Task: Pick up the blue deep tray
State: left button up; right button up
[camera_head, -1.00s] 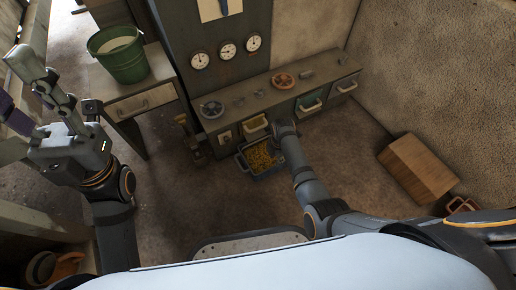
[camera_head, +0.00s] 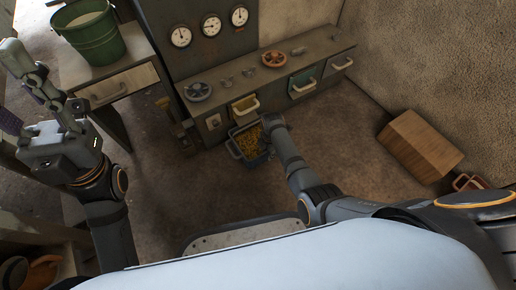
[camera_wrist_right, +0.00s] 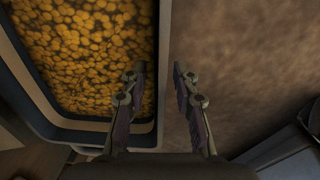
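The blue deep tray (camera_head: 235,150) is on the floor below the bench front, filled with small yellow pieces. In the right wrist view the tray (camera_wrist_right: 90,132) fills the left side, and its near-right wall runs between the fingers of my right gripper (camera_wrist_right: 158,75). The gripper is open, one finger over the tray's inside and the other outside the wall. In the head view my right wrist covers the tray's right end and hides the fingers. My left gripper (camera_head: 14,92) is raised at the far left, its fingers apart and empty.
A workbench (camera_head: 285,62) with gauges and drawers stands behind the tray. A green bucket (camera_head: 92,35) stands on a side table at left. A wooden box (camera_head: 418,145) lies at right; the floor between is clear.

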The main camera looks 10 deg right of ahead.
jog(key=shift+f, duration=0.7)
jog(key=shift+r, duration=0.2)
grip_shut()
jog(key=shift+w, duration=0.1)
